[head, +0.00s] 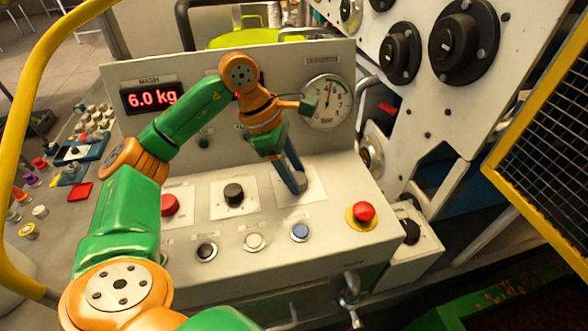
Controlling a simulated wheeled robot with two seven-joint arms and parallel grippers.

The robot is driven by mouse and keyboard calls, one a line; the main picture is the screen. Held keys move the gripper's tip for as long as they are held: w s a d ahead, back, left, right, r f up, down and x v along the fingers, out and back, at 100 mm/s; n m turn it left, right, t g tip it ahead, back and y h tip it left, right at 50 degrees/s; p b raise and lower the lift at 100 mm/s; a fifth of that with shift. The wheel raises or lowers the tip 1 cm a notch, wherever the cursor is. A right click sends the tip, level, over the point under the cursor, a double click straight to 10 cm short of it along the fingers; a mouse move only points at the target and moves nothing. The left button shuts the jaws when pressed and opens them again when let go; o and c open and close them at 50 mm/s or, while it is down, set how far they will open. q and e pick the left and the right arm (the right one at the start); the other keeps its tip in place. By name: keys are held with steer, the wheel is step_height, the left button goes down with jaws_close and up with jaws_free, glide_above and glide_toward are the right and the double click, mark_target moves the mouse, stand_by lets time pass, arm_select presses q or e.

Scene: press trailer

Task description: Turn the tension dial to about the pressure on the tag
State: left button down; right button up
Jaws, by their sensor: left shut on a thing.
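My left arm reaches across the sloped white control panel (330,208). My left gripper (298,184) points down at a pale square plate (314,188) on the panel's right half. Its fingers are shut on a knob there, apparently the tension dial, which the fingers almost fully hide. A round pressure gauge (328,118) marked "bar" stands on the upright face behind, with a green band on its scale. Its needle points roughly upward, but the exact value is too small to read. My wrist covers the gauge's left edge. I cannot make out the pressure tag. My right gripper is not in view.
A black knob (233,193), a red button (170,205) and a red-on-yellow stop button (363,212) sit near the gripper. Several buttons line the front. A red display (151,98) reads 6.0 kg. A yellow rail (38,70) and mesh guard (545,125) flank the panel.

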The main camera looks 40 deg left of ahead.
arm_select(q)
steer(key=shift+m, duration=0.3)
steer(key=shift+c, duration=1.5)
jaws_free()
steer(key=v, duration=0.7)
steer(key=shift+w, duration=0.1)
